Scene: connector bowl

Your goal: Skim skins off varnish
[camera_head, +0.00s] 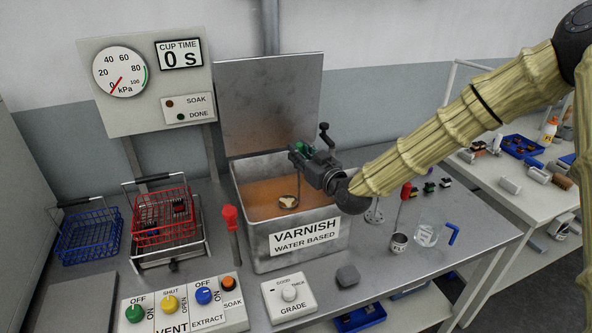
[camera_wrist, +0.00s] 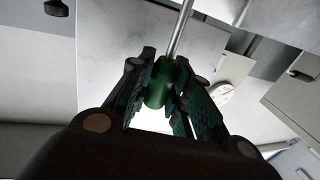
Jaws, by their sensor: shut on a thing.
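The varnish tank (camera_head: 300,245) is a grey metal box labelled "VARNISH WATER BASED", with its lid (camera_head: 268,100) raised behind it. Amber varnish (camera_head: 258,190) shows inside. My gripper (camera_head: 300,153) is above the tank, shut on the green handle of a skimmer. In the wrist view the green handle (camera_wrist: 160,84) sits between the fingers, with a thin metal rod (camera_wrist: 180,30) running on from it. The skimmer's round head (camera_head: 288,202) is low in the tank, at or near the varnish surface, with a pale patch on it, probably skin. Whether it touches the varnish is unclear.
A red basket (camera_head: 160,218) on a stand and a blue basket (camera_head: 88,235) are at left. A red-handled tool (camera_head: 231,222) stands by the tank's left side. The control panel (camera_head: 185,306) and grade dial (camera_head: 290,292) are in front. A cup (camera_head: 398,243) and glass beaker (camera_head: 428,232) stand right.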

